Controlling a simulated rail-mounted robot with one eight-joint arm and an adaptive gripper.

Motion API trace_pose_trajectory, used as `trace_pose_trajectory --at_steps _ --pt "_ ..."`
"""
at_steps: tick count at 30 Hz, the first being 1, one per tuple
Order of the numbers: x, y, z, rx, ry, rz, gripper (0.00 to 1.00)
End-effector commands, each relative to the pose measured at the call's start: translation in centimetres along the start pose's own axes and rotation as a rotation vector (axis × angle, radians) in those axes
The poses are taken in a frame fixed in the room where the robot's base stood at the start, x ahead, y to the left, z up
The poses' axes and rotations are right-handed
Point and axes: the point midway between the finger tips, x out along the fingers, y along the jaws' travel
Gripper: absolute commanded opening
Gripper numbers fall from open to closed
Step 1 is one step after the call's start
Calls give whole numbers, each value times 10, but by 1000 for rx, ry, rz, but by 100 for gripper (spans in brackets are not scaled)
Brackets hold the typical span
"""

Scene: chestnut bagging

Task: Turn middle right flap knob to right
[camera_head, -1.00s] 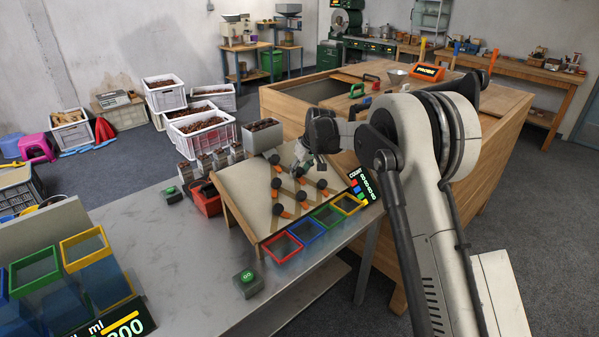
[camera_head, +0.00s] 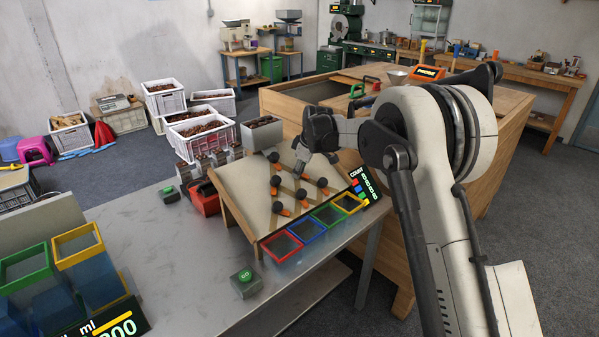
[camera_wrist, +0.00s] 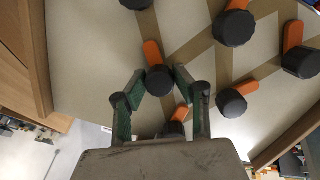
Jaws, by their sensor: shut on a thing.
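The sloped flap board (camera_head: 235,185) stands on the grey table, with several black knobs with orange flap arms on its pale face. In the wrist view, my gripper (camera_wrist: 159,78) has its green-padded fingers closed on both sides of one black knob (camera_wrist: 158,82). This knob's orange arm points up and slightly left in that view.
Red (camera_head: 282,259), blue (camera_head: 320,239), green and yellow-rimmed bins line the board's lower edge. A count display (camera_head: 364,186) stands at its right. A grey hopper (camera_head: 262,135) is behind it. A green button box (camera_head: 245,283) is at the front, with bare table to its left.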

Motion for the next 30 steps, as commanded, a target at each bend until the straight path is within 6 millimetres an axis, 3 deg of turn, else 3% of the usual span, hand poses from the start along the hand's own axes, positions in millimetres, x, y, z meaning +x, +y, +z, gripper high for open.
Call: trace_pose_trajectory --at_steps 19,20,21,24,30 --pt "0 0 0 -54 2 7 1" --pt "0 0 0 -54 2 7 31" --pt "0 0 0 -54 2 7 36" --pt "0 0 0 -54 2 7 46" --pt "0 0 0 -54 2 7 46"
